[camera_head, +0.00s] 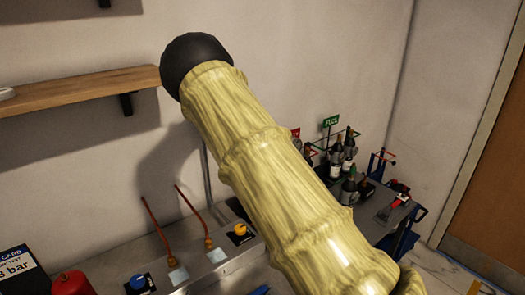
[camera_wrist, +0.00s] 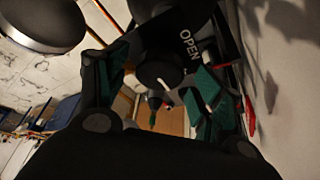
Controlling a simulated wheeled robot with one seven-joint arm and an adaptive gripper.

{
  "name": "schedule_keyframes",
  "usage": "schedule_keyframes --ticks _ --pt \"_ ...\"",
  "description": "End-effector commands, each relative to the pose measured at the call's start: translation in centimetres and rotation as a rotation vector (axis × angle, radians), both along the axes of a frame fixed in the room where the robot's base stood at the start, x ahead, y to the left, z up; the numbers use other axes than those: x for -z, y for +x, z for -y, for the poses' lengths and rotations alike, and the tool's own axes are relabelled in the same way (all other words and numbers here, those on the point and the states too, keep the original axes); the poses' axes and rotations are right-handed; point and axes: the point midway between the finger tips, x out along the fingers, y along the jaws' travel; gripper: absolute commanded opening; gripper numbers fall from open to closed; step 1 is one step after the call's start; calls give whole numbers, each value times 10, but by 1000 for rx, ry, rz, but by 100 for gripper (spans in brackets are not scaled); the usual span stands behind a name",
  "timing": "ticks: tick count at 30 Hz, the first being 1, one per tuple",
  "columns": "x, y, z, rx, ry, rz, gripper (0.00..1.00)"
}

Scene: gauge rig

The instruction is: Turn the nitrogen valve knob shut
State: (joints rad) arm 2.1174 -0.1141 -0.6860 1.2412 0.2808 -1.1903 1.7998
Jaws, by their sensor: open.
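In the wrist view a round black knob (camera_wrist: 158,74) with a white pointer mark shows ahead of my gripper (camera_wrist: 166,90), between its fingers in the picture. My gripper is open, with green pads on both fingers. No contact between fingers and knob is visible, and I cannot tell the distance. In the head view my arm covers the middle, and my gripper and this knob cannot be made out.
In the head view, a bench panel carries a yellow knob (camera_head: 240,229), a blue knob (camera_head: 138,282) and copper pipes (camera_head: 157,226). A red cylinder (camera_head: 72,284) stands left. A wooden shelf (camera_head: 70,94) juts from the wall. Dark bottles (camera_head: 348,190) stand at the right.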

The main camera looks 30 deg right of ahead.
Motion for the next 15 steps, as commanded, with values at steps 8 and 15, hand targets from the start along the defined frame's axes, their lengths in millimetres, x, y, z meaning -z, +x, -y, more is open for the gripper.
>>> schedule_keyframes --ticks 8,15 --pt "-7 2 -2 -1 0 0 67" --pt "-41 12 -13 -2 0 3 67"
